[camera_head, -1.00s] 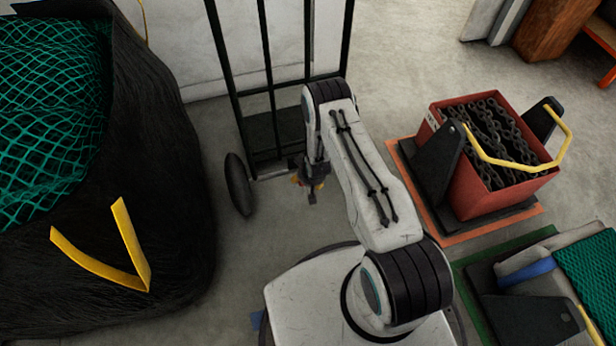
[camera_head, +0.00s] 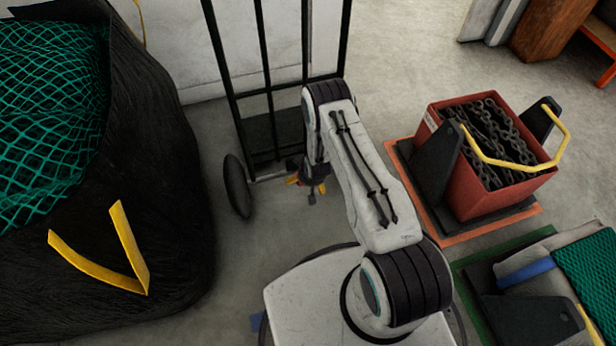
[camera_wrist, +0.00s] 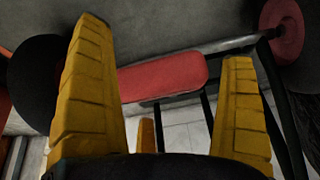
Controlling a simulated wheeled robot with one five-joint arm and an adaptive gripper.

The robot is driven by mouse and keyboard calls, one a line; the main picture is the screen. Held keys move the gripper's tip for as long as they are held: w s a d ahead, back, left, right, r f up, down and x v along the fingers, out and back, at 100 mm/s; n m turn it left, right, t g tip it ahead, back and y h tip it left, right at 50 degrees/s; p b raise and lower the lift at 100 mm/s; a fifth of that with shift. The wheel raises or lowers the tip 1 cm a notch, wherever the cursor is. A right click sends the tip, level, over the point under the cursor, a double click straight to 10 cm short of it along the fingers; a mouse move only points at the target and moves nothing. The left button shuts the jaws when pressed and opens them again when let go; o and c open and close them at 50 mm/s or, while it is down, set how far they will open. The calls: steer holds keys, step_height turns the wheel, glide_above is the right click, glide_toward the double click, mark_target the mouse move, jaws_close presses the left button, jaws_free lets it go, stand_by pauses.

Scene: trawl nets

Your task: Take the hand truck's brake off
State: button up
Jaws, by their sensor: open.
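The hand truck (camera_head: 264,85) stands upright by the wall, with a black barred frame and a black wheel (camera_head: 237,186) at its left. Its red brake pedal (camera_wrist: 165,75) shows in the wrist view as a flat bar between my gripper's yellow fingers. My gripper (camera_head: 306,188) is low at the truck's base in the head view, partly hidden by my arm. In the wrist view my gripper (camera_wrist: 165,85) is open, one finger on each side of the pedal. I cannot tell whether either finger touches it.
A big black bag of green net (camera_head: 150,200) with a yellow strap stands at the left. At the right a red crate (camera_head: 500,190) of chain sits on an orange-edged mat. Bare floor lies between.

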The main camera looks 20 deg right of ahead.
steer(key=shift+s+a, duration=0.1)
steer(key=shift+a, duration=0.05)
steer(key=shift+s+r, duration=0.1)
steer(key=shift+r, duration=0.25)
steer(key=v, duration=1.1)
steer(key=shift+r, duration=0.15)
steer(key=s+r+p, duration=0.3)
steer(key=r+p, duration=1.2)
steer(key=r, duration=2.4)
steer(key=s+r+p, duration=0.7)
steer(key=s+r, duration=0.4)
steer(key=r, duration=0.3)
steer(key=s+r+g+p, duration=0.1)
steer(key=s+r+p, duration=0.7)
steer(key=r, duration=0.7)
steer(key=s, duration=0.2)
steer(key=shift+s+r, duration=0.35)
